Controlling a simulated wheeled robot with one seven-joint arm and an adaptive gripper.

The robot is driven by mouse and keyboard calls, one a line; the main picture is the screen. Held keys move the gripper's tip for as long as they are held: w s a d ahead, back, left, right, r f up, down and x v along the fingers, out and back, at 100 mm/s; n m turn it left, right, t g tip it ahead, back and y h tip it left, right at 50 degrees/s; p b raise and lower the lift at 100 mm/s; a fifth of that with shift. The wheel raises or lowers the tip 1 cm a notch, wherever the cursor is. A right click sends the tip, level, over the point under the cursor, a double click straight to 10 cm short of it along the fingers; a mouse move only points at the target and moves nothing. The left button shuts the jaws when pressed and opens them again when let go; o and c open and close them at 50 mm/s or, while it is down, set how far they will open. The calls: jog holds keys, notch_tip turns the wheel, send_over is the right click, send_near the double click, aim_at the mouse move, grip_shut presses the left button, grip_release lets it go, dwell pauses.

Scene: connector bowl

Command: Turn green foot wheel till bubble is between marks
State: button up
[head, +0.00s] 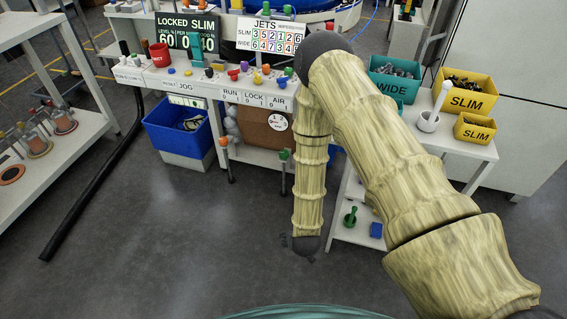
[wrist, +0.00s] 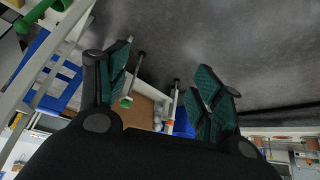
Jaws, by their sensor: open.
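A green foot wheel (head: 284,155) sits on a thin dark leg at the front of the labelled bench. It also shows small in the wrist view as a green wheel (wrist: 126,102), between my fingers and nearer the left one. My gripper (head: 302,250) hangs low over the floor in the head view, in front of the bench and apart from the wheel. In the wrist view its two dark green fingers (wrist: 165,80) are spread wide with nothing between their pads. I cannot make out a bubble or its marks in either view.
An orange wheel (head: 223,141) sits on another leg to the left. A blue bin (head: 180,127) stands beside it. A small cart (head: 345,233) with a green object (head: 350,217) and a blue block (head: 376,230) is close right of my gripper.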

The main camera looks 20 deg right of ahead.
jog(key=w+f+m+t+h+b, duration=0.1)
jog(key=w+f+t+b, duration=0.15)
jog(key=w+b, duration=0.4)
jog(key=w+f+t+h+b, duration=0.1)
jog(key=w+f+b, duration=0.25)
jog(key=w, duration=0.55)
jog(key=w+f+m+t+h+b, duration=0.1)
jog(key=w+f+t+b, duration=0.1)
jog(key=w+f+b, duration=0.45)
jog(key=m+t+h+b, duration=0.2)
jog(key=m+h+b, duration=0.45)
jog(key=b, duration=0.95)
send_near(282, 156)
jog(key=w+n+h, duration=0.1)
jog(key=w, duration=0.1)
jog(key=b+x, duration=0.1)
jog(key=x, duration=0.2)
jog(key=b+x, duration=0.2)
jog(key=x, duration=0.1)
jog(key=f+b+x, duration=0.1)
jog(key=b+x, duration=0.1)
jog(key=x, duration=0.2)
jog(key=shift+s+d, duration=0.3)
jog(key=shift+w+d+r, duration=0.15)
jog(key=shift+w+d, duration=0.15)
jog(key=shift+w, duration=0.1)
jog(key=c, duration=1)
